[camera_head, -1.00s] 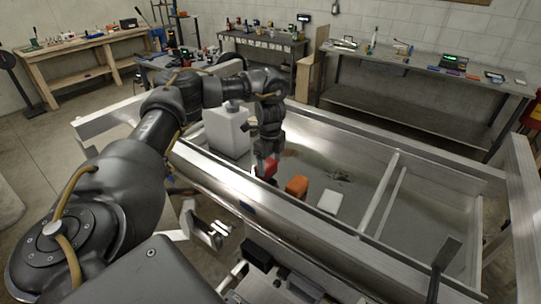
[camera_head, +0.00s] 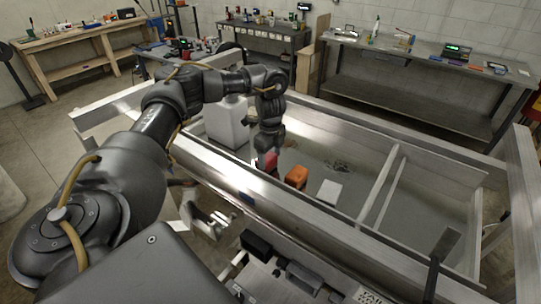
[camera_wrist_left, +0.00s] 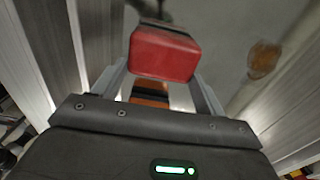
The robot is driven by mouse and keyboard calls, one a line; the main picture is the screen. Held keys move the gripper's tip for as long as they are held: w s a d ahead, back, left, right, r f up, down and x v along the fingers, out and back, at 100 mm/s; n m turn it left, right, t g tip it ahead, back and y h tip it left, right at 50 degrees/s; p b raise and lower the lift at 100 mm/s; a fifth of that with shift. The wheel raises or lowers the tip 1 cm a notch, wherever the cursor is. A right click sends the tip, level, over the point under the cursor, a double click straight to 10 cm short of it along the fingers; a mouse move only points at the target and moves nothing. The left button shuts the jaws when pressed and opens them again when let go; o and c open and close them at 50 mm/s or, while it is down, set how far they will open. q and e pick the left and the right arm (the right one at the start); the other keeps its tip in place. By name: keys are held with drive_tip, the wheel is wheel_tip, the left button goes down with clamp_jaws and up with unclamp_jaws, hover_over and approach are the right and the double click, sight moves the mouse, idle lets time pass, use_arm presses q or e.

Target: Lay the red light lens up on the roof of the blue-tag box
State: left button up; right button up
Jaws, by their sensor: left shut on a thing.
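The red light lens (camera_head: 268,160) is held in my left gripper (camera_head: 267,154), over the inside of the aluminium trailer (camera_head: 375,240) by its near side. In the left wrist view the red lens (camera_wrist_left: 165,52) sits between the two fingers of the left gripper (camera_wrist_left: 163,75), which is shut on it. I cannot tell the lens's exact height above the metal. My right gripper is not in view.
An orange block (camera_head: 296,177) and a white block (camera_head: 329,191) lie to the right of the lens. A white container (camera_head: 227,124) stands behind my left gripper. A crossbar (camera_head: 381,187) divides the trailer bed. Workbenches line the walls.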

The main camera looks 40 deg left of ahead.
use_arm(q)
drive_tip(key=shift+f, duration=0.2)
drive_tip(key=o, duration=1.2)
drive_tip(key=shift+c, duration=0.2)
wheel_tip(320, 180, up, 9)
idle(0.6)
drive_tip(key=shift+d, duration=0.15)
